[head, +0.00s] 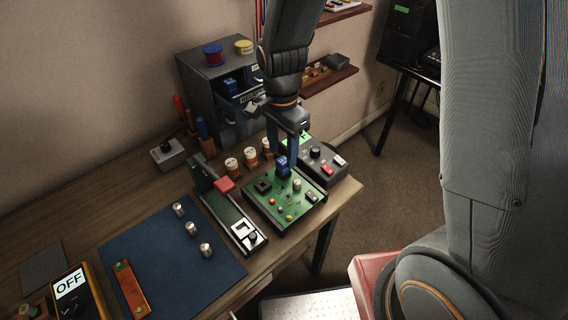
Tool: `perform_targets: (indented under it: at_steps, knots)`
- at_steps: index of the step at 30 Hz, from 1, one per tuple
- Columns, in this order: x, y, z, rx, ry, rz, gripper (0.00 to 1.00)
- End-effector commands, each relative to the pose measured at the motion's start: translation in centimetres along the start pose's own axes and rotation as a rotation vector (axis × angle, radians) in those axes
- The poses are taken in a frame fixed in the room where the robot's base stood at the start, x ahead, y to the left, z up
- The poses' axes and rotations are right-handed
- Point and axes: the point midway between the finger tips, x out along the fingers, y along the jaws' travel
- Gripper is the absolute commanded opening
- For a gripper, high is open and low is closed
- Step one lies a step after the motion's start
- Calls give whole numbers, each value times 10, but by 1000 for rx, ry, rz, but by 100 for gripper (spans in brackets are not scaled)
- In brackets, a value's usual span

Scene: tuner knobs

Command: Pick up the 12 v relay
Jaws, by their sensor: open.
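A small blue block with pale markings (282,163), which looks like the 12 V relay, is at the back edge of the green circuit board (262,202). My gripper (283,155) points down over it, with one finger to each side of the block. The fingers are open. They partly hide the block, and I cannot tell whether they touch it. A second blue block (229,86) is in the grey cabinet (192,75) at the back.
A blue mat (160,260) holds silver knobs (191,228). The table edge is near the board's right.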

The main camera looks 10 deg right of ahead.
Motion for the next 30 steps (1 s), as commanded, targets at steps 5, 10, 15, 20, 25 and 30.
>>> perform_targets:
  at_steps: [5,10,15,20,25,30]
  knots:
    - [21,4,0,0,-1,4,45]
    - [36,3,0,0,-1,2,45]
    - [40,3,0,0,0,1,45]
    - [40,3,0,0,0,0,44]
    - [40,3,0,0,0,0,15]
    - [40,2,0,-1,0,0,1]
